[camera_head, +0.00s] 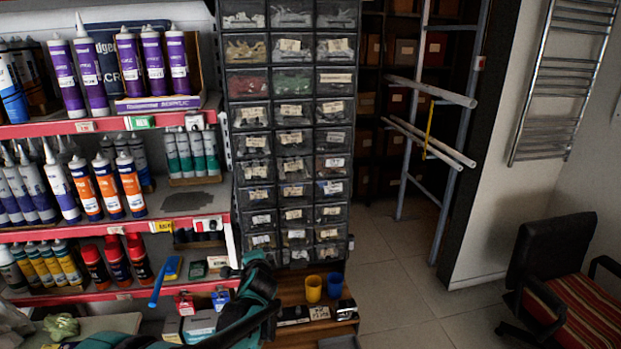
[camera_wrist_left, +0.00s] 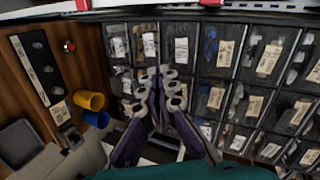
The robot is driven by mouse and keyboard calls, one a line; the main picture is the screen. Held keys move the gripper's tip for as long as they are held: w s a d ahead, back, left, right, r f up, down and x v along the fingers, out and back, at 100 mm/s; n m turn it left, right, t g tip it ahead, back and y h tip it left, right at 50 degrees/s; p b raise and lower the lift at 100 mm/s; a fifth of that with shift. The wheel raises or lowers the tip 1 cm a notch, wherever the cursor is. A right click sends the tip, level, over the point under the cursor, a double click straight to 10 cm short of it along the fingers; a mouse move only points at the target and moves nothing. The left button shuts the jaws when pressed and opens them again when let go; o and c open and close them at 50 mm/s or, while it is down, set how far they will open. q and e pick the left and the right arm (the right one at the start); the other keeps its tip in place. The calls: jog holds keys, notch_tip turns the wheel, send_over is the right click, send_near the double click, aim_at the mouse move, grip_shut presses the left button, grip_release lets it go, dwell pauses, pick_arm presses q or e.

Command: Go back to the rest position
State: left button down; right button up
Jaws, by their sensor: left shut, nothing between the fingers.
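My left gripper (camera_wrist_left: 159,74) shows in the left wrist view with its two fingers together. It is shut and empty, in front of the wall of small parts drawers (camera_wrist_left: 216,75). In the head view my teal and black left arm reaches up from the bottom middle, in front of the lowest shelf and beside the wooden counter (camera_head: 290,336). The fingertips are hard to make out there. My right gripper is in neither view.
Red-edged shelves (camera_head: 110,215) with tubes and cans stand at the left. The drawer wall (camera_head: 290,130) fills the middle. A yellow cup (camera_head: 313,289) and a blue cup (camera_head: 335,286) stand on the counter. A chair (camera_head: 565,285) stands at the right; the tiled floor before it is clear.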

pick_arm(q)
jog(key=s+r+n+g+h, duration=0.1)
jog(key=s+n, duration=0.2)
jog(key=s, duration=0.5)
jog(key=s+r+n+g, duration=0.2)
jog(key=s+n, duration=0.1)
jog(key=s, duration=0.6)
jog(key=s+d+f+n+g+h, duration=0.1)
jog(key=s+d+f+n, duration=0.1)
jog(key=s, duration=0.8)
jog(key=s+d+f+n+g+h, duration=0.2)
jog(key=s+f+n, duration=0.2)
jog(key=s, duration=0.6)
jog(key=shift+s+d+f, duration=0.2)
jog(key=shift+s+d, duration=0.05)
jog(key=shift+d, duration=0.15)
jog(key=shift+a, duration=0.1)
